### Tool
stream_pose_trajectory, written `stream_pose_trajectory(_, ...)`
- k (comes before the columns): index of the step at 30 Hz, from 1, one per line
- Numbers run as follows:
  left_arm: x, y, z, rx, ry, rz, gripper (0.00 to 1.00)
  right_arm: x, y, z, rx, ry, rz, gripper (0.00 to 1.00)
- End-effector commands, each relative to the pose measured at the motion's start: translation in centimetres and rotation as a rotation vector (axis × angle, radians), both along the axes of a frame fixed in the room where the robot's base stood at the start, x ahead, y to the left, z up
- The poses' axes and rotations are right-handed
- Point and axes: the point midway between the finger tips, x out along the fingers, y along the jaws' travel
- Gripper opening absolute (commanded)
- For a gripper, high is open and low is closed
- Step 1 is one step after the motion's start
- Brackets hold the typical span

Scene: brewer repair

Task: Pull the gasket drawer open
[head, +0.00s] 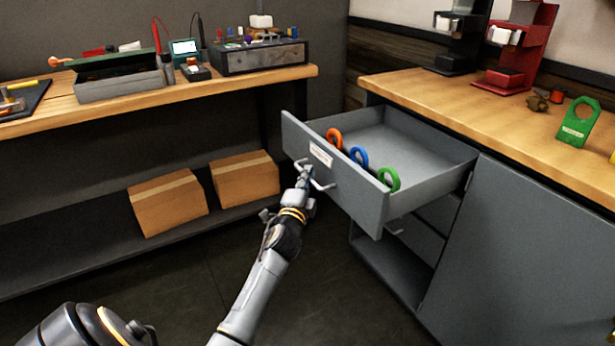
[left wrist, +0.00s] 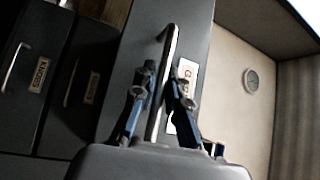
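The gasket drawer (head: 345,190) is grey and stands pulled well out of the cabinet in the head view. Inside it, an orange ring (head: 334,137), a blue ring (head: 358,156) and a green ring (head: 389,178) stand in a row behind the front panel. My left gripper (head: 304,174) is at the metal bar handle (head: 327,187) on the drawer front. In the left wrist view, the handle (left wrist: 168,50) runs between the two fingers of my left gripper (left wrist: 161,78), which are closed on it. A white label (left wrist: 183,72) is partly hidden by a finger. My right gripper is not in view.
More drawers (left wrist: 35,70) show in the left wrist view. The wooden counter (head: 450,95) carries a red machine (head: 515,50) and a green tag (head: 577,125). Two cardboard boxes (head: 167,203) sit on a low shelf at left. The floor (head: 340,290) before the drawer is clear.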

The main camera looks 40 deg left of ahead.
Motion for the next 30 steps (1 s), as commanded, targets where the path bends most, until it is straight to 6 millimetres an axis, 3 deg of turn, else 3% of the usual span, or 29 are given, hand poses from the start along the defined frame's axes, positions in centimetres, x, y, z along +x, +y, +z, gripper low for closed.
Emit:
stream_pose_trajectory(2,0.0,0.0,-0.1,0.000,0.001,0.000,0.34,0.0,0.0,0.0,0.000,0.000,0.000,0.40)
stream_pose_trajectory(14,-0.6,-0.3,0.0,0.001,-0.001,-0.001,0.34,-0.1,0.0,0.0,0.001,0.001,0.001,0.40)
stream_pose_trajectory(30,-9.7,-4.2,-1.5,-0.002,0.002,0.001,0.34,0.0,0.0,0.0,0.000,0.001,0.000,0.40)
